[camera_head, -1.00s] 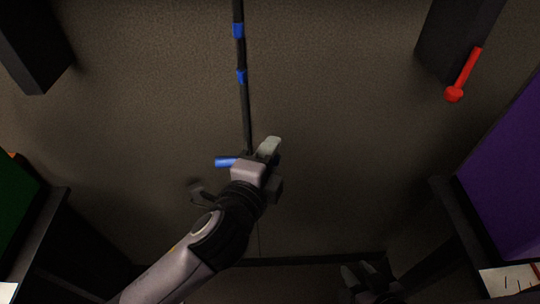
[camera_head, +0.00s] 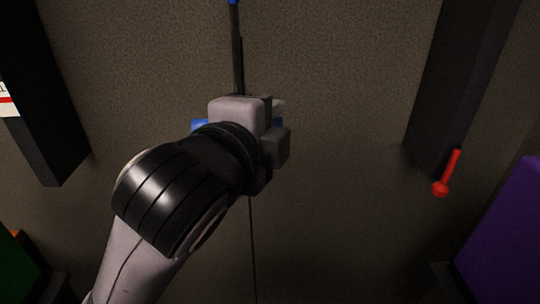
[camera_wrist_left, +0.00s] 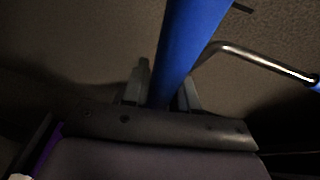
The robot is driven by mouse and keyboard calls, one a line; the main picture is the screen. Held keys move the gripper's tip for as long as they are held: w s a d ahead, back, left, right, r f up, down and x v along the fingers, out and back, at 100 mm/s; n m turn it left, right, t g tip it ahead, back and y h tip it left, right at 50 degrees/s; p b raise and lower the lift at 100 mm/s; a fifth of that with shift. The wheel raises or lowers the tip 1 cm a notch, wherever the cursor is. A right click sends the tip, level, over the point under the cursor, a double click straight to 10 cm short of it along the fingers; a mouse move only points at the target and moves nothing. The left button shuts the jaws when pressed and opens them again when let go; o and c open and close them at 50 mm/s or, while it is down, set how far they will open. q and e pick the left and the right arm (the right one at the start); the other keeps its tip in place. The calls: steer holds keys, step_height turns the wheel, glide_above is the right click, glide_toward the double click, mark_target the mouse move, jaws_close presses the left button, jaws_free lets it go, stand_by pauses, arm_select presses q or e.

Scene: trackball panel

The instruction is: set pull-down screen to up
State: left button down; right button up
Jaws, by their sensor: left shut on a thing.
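A thin dark vertical rod (camera_head: 237,48) with blue on it runs down the brown wall in the head view to my left gripper (camera_head: 277,106). A blue part (camera_head: 198,125) shows just left of the gripper. In the left wrist view, a thick blue bar (camera_wrist_left: 188,45) passes between the two grey fingers of the left gripper (camera_wrist_left: 163,88), which are shut on it. My wrist hides the lower end of the rod in the head view. I cannot make out a separate screen sheet. My right gripper is out of view.
A dark post (camera_head: 450,90) with a red lever (camera_head: 447,172) hanging down stands at right. Another dark post (camera_head: 45,130) stands at left. A purple panel (camera_head: 505,235) is at lower right. A bent metal rod (camera_wrist_left: 265,62) shows beside the bar.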

arm_select(q)
steer(key=shift+r, duration=1.15)
steer(key=shift+a+r, duration=0.1)
steer(key=c, duration=1)
jaws_free()
steer(key=shift+b+v, duration=0.3)
steer(key=shift+v, duration=3.25)
